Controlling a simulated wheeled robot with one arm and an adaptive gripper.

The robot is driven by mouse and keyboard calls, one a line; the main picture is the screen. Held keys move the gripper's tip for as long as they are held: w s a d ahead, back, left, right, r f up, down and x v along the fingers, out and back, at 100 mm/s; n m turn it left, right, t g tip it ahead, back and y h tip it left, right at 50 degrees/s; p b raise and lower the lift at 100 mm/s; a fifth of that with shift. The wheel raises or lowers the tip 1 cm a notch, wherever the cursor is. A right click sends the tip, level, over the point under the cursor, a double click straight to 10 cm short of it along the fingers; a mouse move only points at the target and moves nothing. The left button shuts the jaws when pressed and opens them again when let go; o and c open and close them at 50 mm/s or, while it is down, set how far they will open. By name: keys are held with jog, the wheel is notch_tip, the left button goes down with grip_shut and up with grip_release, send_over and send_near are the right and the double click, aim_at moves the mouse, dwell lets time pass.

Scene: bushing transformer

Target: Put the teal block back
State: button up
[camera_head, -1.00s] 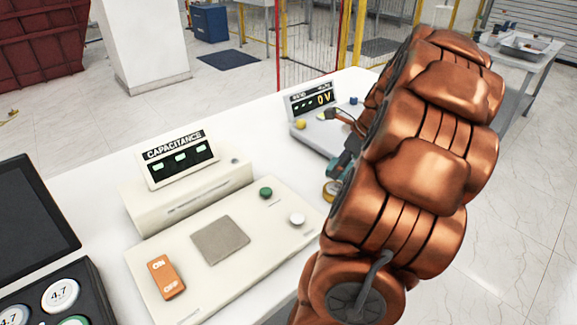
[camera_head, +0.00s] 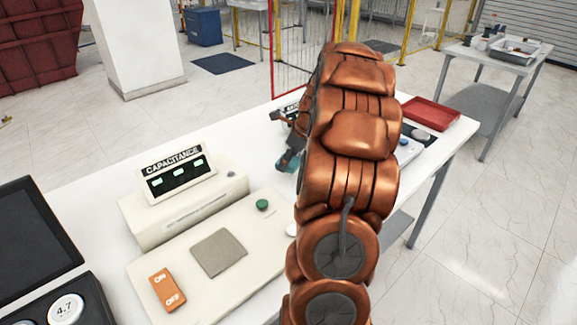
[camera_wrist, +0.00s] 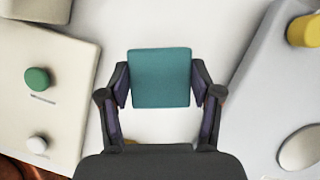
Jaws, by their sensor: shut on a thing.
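The teal block (camera_wrist: 160,77) is a square-faced block held between the two fingers of my gripper (camera_wrist: 160,82) in the wrist view. A finger presses each side of it. In the head view a small part of the teal block (camera_head: 288,162) shows beside my copper arm, which hides most of my gripper (camera_head: 292,150). The white table surface (camera_wrist: 175,25) lies beneath the block. I cannot tell how high the block is above it.
The capacitance meter (camera_head: 176,178), with an orange on/off switch (camera_head: 167,290), stands left of my arm. Another device (camera_wrist: 265,95) with a yellow knob (camera_wrist: 304,30) is at the right in the wrist view. A red tray (camera_head: 432,114) lies at the table's far right.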

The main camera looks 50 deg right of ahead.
aim_at(288, 167)
jog(key=shift+f+p, duration=0.5)
jog(key=shift+f, duration=1.15)
jog(key=o, duration=1.1)
jog(key=shift+f, duration=0.1)
